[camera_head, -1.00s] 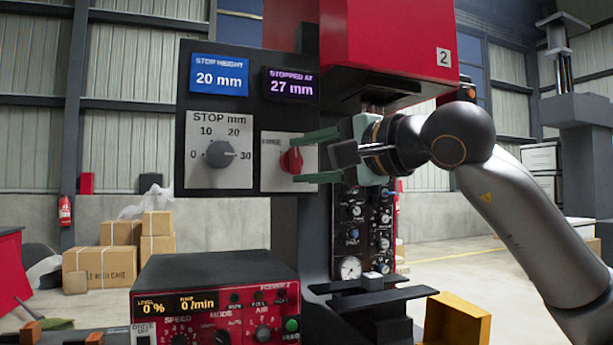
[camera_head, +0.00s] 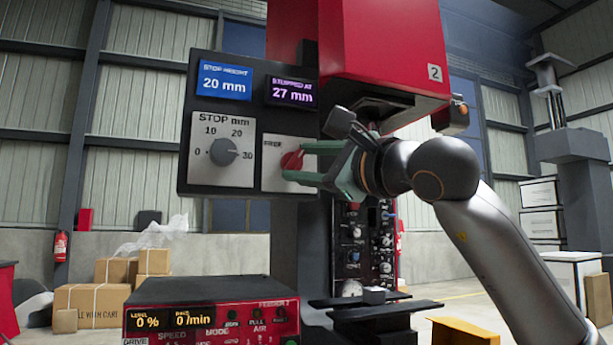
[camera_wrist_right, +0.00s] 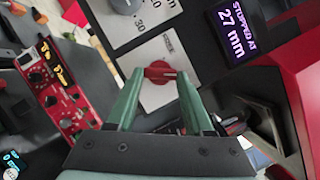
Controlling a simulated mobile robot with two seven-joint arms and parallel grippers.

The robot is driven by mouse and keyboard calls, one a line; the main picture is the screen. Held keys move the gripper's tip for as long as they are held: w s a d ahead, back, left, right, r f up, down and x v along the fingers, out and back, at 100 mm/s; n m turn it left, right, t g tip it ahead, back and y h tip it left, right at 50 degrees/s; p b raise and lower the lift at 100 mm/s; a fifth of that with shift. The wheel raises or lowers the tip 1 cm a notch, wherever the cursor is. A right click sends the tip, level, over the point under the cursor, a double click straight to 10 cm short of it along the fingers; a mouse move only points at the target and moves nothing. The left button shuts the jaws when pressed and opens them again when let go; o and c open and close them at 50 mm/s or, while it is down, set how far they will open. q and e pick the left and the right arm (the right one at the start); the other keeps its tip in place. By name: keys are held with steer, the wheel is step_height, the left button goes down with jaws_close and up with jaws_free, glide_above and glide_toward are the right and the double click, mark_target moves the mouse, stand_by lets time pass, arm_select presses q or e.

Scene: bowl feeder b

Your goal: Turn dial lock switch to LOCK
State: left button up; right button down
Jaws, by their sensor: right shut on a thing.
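The red dial lock switch (camera_head: 292,161) sits on a pale plate (camera_head: 272,178) at the lower right of the dark control panel. In the wrist view, the red knob (camera_wrist_right: 160,71) lies between the fingertips, with small lettering above it too small to read surely. My right gripper (camera_head: 297,162) comes in from the right, its green fingers shut on the red knob and partly hiding it and the plate's markings. The right gripper's fingers also show in the wrist view (camera_wrist_right: 161,76). My left gripper is not in view.
A grey STOP mm dial (camera_head: 223,152) is left of the switch. Above are a blue display (camera_head: 225,80) reading 20 mm and a purple one (camera_head: 292,92) reading 27 mm. A red press head (camera_head: 380,45) overhangs my right wrist. A red feeder box (camera_head: 210,300) stands below.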

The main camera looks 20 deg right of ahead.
steer(key=shift+f+m, duration=0.25)
steer(key=shift+m, duration=0.15)
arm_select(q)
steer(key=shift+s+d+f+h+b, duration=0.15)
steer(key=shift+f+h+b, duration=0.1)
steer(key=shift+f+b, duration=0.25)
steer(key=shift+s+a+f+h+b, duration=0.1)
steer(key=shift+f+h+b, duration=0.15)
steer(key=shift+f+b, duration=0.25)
arm_select(e)
steer(key=shift+a+m+t+h, duration=0.1)
steer(key=shift+m+t+h, duration=0.4)
steer(key=shift+m, duration=0.5)
steer(key=shift+r, duration=0.1)
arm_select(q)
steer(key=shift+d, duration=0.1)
arm_select(e)
steer(key=shift+c, duration=1.4)
jaws_free()
steer(key=shift+s, duration=0.1)
arm_select(q)
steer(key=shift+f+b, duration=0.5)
steer(key=shift+b, duration=0.05)
arm_select(e)
steer(key=v, duration=1.2)
